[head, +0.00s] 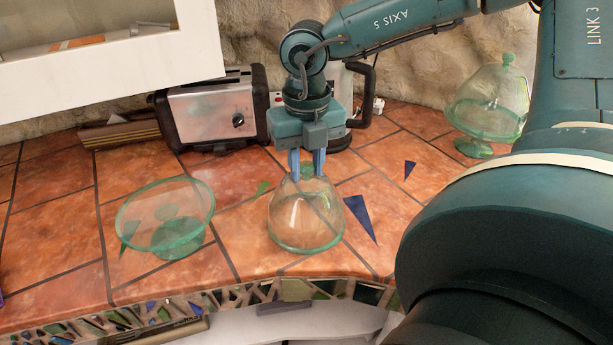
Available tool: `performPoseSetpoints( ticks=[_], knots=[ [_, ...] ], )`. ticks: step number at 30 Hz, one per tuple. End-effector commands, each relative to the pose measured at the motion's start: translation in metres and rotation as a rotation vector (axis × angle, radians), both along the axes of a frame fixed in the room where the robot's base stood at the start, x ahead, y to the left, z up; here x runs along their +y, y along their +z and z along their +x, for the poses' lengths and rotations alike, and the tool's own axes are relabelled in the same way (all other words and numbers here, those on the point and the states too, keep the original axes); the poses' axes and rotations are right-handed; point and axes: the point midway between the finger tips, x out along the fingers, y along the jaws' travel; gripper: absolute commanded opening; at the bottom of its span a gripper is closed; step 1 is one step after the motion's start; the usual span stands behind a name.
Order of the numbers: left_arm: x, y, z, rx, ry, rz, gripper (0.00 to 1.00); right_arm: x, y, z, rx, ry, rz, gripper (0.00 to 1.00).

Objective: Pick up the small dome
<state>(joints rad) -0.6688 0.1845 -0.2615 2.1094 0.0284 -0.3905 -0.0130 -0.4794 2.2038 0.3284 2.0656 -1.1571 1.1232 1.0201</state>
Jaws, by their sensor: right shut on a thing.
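The small dome (305,222) is clear glass with a greenish rim and stands at the middle of the tiled counter, near its front edge. My right gripper (307,174) points down from above and is shut on the knob at the top of the dome. The knob is partly hidden between the blue fingers. The dome is upright, and its rim looks at counter level; I cannot tell whether it touches the tiles. My left gripper is not in view.
A green glass cake stand (170,215) is left of the dome. Another stand with a domed cover (490,105) is at the back right. A toaster (212,110) and a kettle (350,105) stand behind. A white cabinet (110,75) hangs at upper left. My arm covers the right side.

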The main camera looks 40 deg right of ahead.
Motion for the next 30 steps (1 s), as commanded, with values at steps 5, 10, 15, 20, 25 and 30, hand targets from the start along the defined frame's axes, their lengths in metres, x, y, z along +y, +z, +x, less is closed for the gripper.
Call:
performPoseSetpoints(
  ticks=[5, 10, 15, 20, 25, 30],
  knots=[
    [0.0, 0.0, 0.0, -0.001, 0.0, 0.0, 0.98, 0.0, -0.003, -0.002, 0.007, -0.001, 0.002, 0.0],
    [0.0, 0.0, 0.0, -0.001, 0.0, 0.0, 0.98, 0.0, -0.003, -0.002, 0.008, -0.001, 0.002, 0.0],
    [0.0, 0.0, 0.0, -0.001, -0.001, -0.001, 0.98, 0.0, -0.003, -0.002, 0.008, -0.001, 0.002, 0.0],
    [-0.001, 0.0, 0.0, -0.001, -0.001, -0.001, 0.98, 0.0, -0.003, -0.002, 0.009, -0.001, 0.002, 0.0],
    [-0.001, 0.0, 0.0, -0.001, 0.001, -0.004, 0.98, 0.0, 0.007, -0.001, 0.005, -0.002, 0.0, 0.0],
    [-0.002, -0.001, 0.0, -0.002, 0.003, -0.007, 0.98, 0.0, 0.035, 0.0, -0.002, -0.002, 0.0, 0.0]
  ],
)
